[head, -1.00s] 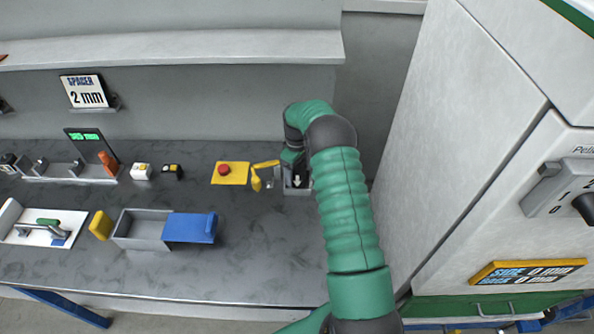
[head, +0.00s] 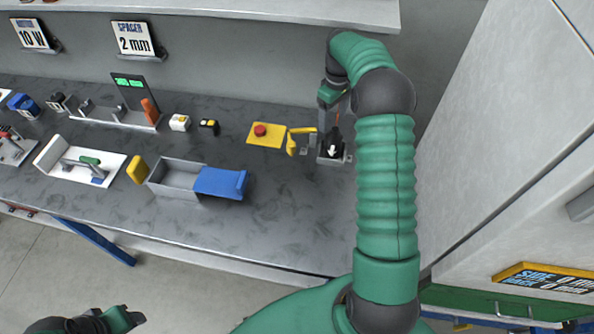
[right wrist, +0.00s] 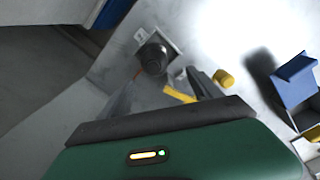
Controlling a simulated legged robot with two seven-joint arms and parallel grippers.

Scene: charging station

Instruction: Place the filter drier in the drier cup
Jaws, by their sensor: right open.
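The filter drier (head: 334,138) is a dark cylinder with a white arrow. It stands in the grey drier cup (head: 347,158) at the back right of the bench. In the right wrist view the drier (right wrist: 152,58) shows end-on, with the square grey rim of the cup (right wrist: 172,44) around it. My right gripper (head: 329,100) is above the drier, apart from it. In the right wrist view its two fingers (right wrist: 160,78) are spread with nothing between them. My left gripper (head: 95,322) shows only partly at the bottom left; its jaws are unclear.
A yellow lever (head: 293,141) stands left of the cup, beside a red button on a yellow plate (head: 267,140). A grey bin with a blue cover (head: 220,183) is at the front. A tall white cabinet (head: 480,150) bounds the right. The bench's front right is clear.

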